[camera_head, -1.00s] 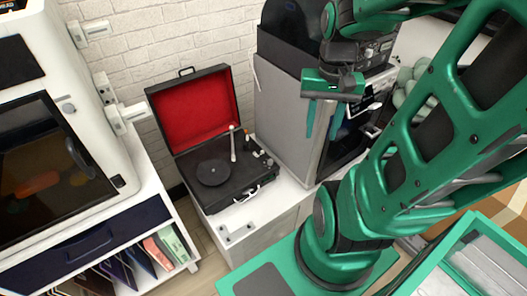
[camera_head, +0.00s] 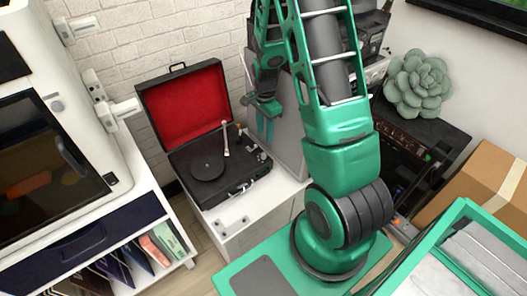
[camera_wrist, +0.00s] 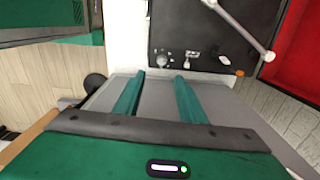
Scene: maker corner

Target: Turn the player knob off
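The record player (camera_head: 222,185) is an open black suitcase with a red-lined lid, a dark turntable and a white tonearm (camera_head: 225,138). It stands on a white cabinet. Its small knobs sit on the right side of the deck. In the wrist view the black deck (camera_wrist: 205,28) shows a round silver knob (camera_wrist: 163,58) and other small controls (camera_wrist: 194,58); which one is the player knob I cannot tell. My gripper (camera_head: 266,122) is right of the player, fingers pointing down. In the wrist view (camera_wrist: 160,84) its fingers are apart with nothing between them, short of the controls.
A grey cabinet (camera_head: 287,135) stands right of the player, close behind my gripper. A white machine (camera_head: 85,120) is at left. A green plant (camera_head: 417,84) and a cardboard box (camera_head: 475,185) are at right.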

